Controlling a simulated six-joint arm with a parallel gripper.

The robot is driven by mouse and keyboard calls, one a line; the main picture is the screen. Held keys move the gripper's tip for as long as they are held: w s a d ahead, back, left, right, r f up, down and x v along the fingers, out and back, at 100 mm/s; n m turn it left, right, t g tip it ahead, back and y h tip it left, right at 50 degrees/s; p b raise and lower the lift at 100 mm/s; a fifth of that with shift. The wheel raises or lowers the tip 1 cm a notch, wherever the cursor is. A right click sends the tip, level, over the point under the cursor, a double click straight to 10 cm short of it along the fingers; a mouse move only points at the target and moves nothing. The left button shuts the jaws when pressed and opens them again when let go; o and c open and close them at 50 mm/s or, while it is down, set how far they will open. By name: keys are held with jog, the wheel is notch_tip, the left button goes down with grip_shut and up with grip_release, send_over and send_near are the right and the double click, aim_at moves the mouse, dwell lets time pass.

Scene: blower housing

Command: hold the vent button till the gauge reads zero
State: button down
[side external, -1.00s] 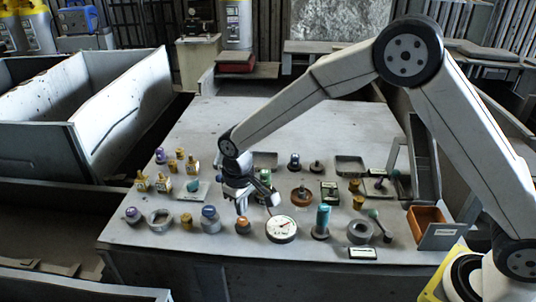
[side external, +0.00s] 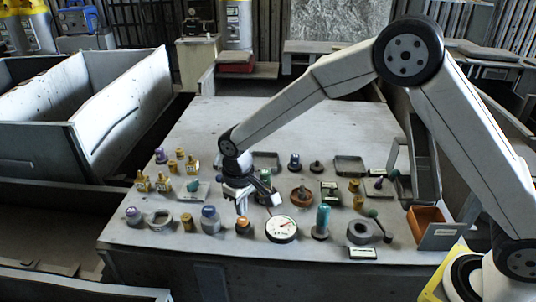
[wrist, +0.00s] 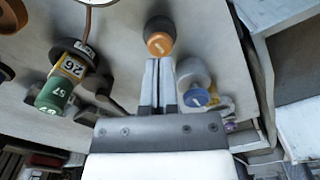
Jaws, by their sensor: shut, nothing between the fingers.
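A small button with an orange cap and dark base (side external: 243,227) stands on the bench, just left of the round white gauge (side external: 281,229). The gauge has a red needle; its scale is too small to read. In the wrist view the orange cap (wrist: 159,43) lies just beyond the fingertips, and part of what looks like the gauge's rim is at the top left. My gripper (side external: 241,211) is shut and empty, its fingertips pointing down close above the button. The fingers (wrist: 158,64) are together in the wrist view. I cannot tell whether they touch the cap.
A teal cylinder (side external: 322,221) and a grey ring (side external: 360,232) stand right of the gauge. Several small parts crowd the bench; its far left (side external: 225,120) is clear.

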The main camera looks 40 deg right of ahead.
aim_at(242, 219)
jog(key=shift+f, duration=0.3)
jog(key=shift+f, duration=0.35)
jog(key=shift+f, duration=0.35)
jog(key=shift+f, duration=0.35)
jog(key=shift+r, duration=0.1)
dwell(1.2)
jog(key=shift+r, duration=0.65)
dwell(0.5)
jog(key=shift+r, duration=3)
